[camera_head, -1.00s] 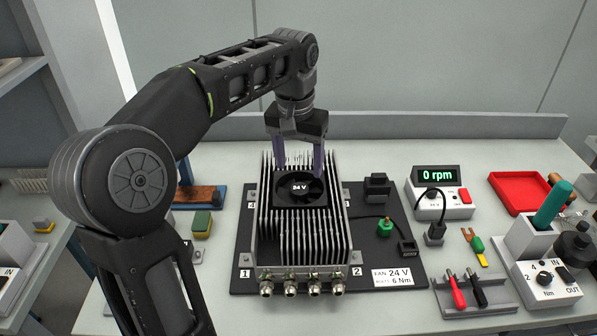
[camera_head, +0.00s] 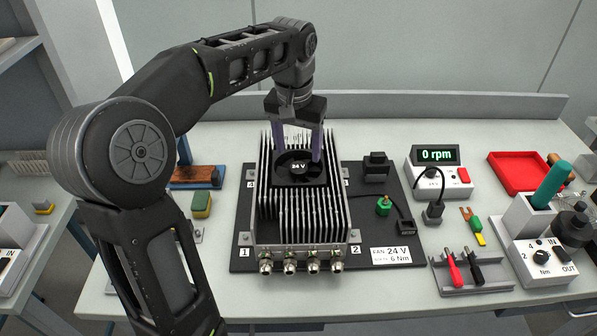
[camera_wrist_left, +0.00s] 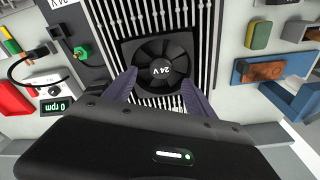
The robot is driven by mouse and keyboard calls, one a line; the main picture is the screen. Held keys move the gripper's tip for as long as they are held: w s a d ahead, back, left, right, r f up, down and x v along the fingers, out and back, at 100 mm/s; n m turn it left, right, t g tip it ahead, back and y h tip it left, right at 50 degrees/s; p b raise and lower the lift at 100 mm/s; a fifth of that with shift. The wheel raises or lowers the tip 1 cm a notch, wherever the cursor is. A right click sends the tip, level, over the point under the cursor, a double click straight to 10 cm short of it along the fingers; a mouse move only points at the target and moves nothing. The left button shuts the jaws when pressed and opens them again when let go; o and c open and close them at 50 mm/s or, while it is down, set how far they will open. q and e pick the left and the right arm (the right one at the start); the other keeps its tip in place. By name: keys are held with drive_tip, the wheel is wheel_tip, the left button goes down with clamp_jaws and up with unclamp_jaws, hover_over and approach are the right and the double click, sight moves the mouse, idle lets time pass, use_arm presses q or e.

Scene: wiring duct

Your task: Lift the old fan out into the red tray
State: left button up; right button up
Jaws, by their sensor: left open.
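The old fan (camera_head: 301,170) is black and square, marked 24 V. It sits in a gap among the metal fins of the finned housing (camera_head: 312,215); it also shows in the left wrist view (camera_wrist_left: 163,62). My left gripper (camera_head: 298,153) points down over the fan. In the left wrist view its purple fingers (camera_wrist_left: 158,82) are apart, one near each side of the fan, and I cannot tell whether they touch it. The red tray (camera_head: 515,185) lies empty in its visible part at the right back. My right gripper is not in view.
A black mat (camera_head: 385,235) lies under the housing, with a green connector (camera_head: 383,206) and a black block (camera_head: 376,166). A meter (camera_head: 440,172) reads 0 rpm. The tool station (camera_head: 540,255) with a teal handle stands before the tray. Probes lie in a grey holder (camera_head: 475,285).

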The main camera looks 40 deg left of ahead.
sight(299, 166)
use_arm(q)
drive_tip(key=shift+w+a+f+p, duration=0.1)
drive_tip(key=shift+w+f+p, duration=0.1)
drive_tip(key=shift+f, duration=1.1)
drive_tip(key=shift+w+a+f+p, duration=0.1)
drive_tip(key=shift+f+p, duration=0.1)
drive_tip(key=shift+f, duration=1.1)
drive_tip(key=c, duration=1.2)
